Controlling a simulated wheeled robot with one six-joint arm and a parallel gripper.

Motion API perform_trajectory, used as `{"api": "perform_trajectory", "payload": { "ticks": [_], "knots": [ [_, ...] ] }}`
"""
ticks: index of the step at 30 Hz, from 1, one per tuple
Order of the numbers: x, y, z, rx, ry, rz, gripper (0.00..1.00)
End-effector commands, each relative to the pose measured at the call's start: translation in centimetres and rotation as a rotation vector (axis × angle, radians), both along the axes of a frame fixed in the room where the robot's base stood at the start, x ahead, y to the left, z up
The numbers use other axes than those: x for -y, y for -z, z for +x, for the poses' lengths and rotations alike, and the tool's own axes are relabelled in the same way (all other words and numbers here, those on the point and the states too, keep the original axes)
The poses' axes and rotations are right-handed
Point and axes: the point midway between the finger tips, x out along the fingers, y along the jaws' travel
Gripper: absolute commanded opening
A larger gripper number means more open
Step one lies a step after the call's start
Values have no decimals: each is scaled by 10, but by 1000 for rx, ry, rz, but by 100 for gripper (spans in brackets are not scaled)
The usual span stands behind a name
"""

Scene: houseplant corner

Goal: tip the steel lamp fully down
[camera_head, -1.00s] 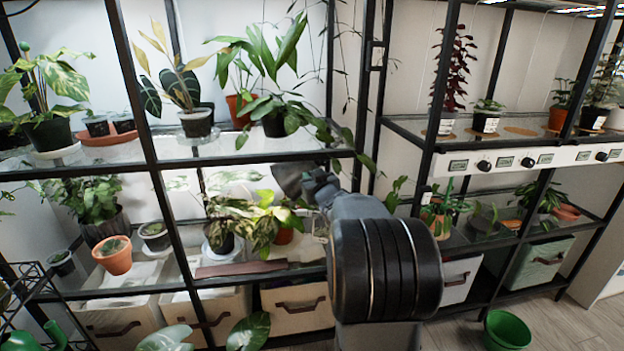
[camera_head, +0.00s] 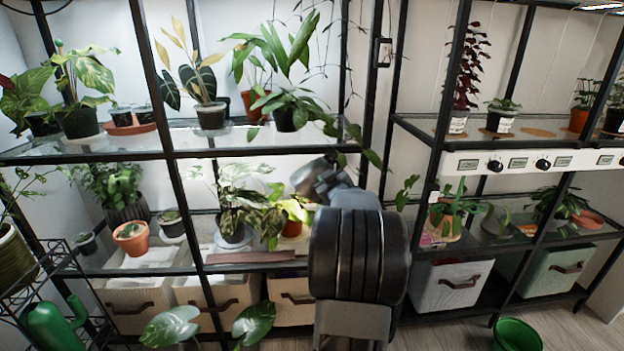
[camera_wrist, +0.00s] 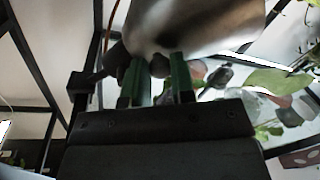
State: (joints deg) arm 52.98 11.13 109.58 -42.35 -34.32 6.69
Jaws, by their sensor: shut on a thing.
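The steel lamp's smooth metal shade (camera_head: 308,177) shows small in the head view, in front of the middle shelf. It fills the top middle of the wrist view (camera_wrist: 195,22), tilted, right above my fingers. My gripper (camera_head: 328,186) is at the shade's near side, partly hidden by my own arm in the head view. In the wrist view, my green-padded fingers (camera_wrist: 158,78) are shut on a small dark part just under the shade. The grip itself is blurred and dark. The rest of the lamp cannot be made out.
Black-framed glass shelves with potted plants surround the lamp. Storage boxes (camera_head: 297,301) sit beneath. A green pot (camera_head: 517,335) stands on the open floor at right; a wire rack (camera_head: 70,270) is at left.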

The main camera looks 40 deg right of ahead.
Motion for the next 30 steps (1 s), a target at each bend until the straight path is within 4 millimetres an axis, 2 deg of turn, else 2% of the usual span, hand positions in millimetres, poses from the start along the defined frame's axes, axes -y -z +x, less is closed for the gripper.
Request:
{"api": "perform_trajectory", "payload": {
  "ticks": [6, 7, 15, 23, 26, 30],
  "knots": [
    [1, 2, -1, -2, 3, 7, 0],
    [0, 2, -1, -2, 3, 8, 24],
    [-2, 1, 1, 0, -1, 6, 49],
    [-3, 0, 1, 1, -3, 5, 49],
    [-7, -1, -6, 1, -2, 6, 49],
    [-18, -4, -27, 1, 0, 5, 49]
  ]
}}
